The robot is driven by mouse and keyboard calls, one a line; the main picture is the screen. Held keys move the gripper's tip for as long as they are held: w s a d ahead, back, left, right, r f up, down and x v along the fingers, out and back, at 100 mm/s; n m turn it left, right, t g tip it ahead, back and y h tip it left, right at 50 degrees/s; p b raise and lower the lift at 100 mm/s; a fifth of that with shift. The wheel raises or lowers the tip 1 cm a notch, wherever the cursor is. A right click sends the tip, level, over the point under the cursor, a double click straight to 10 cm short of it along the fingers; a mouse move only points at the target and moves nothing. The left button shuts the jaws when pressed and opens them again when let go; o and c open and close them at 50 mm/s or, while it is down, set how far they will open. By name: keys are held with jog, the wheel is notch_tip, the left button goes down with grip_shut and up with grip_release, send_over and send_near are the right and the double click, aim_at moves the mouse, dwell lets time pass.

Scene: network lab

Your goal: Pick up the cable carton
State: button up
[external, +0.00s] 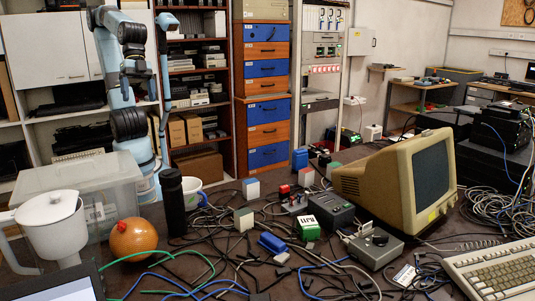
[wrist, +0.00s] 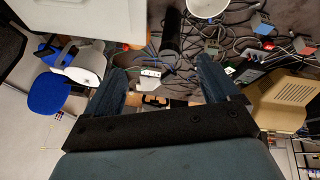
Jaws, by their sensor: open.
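A small white carton with a green lid, marked RJ11 (external: 308,228), stands among cables in the middle of the table. Similar small cartons stand near it: one green and white (external: 244,219), one blue and white (external: 251,190) and one red and white (external: 306,177). I cannot tell for sure which is the cable carton. My gripper (wrist: 163,88) is open and empty in the wrist view, its two dark blue fingers wide apart near the table's edge. In the external view my arm rises at the left, behind the table, away from the RJ11 carton.
A black cylinder (external: 173,202), an orange ball (external: 134,240), a white pitcher (external: 51,226) and a clear bin (external: 95,190) crowd the left. A beige monitor (external: 352,184), grey device boxes (external: 371,246) and a keyboard (external: 497,272) fill the right. Loose cables cover much of the table.

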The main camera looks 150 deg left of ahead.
jog(key=w+a+f+n+h, duration=0.2)
jog(key=w+a+f+n, duration=0.1)
jog(key=w+a+n, duration=0.8)
jog(key=n+t+y, duration=0.4)
jog(key=n, duration=1.9)
send_over(310, 180)
jog(key=s+d, duration=0.1)
jog(key=s, duration=0.9)
notch_tip(310, 180, down, 26)
jog(key=x, duration=1.3)
jog(key=shift+d+f, duration=0.2)
jog(key=shift+f, duration=0.05)
jog(key=c, duration=1.1)
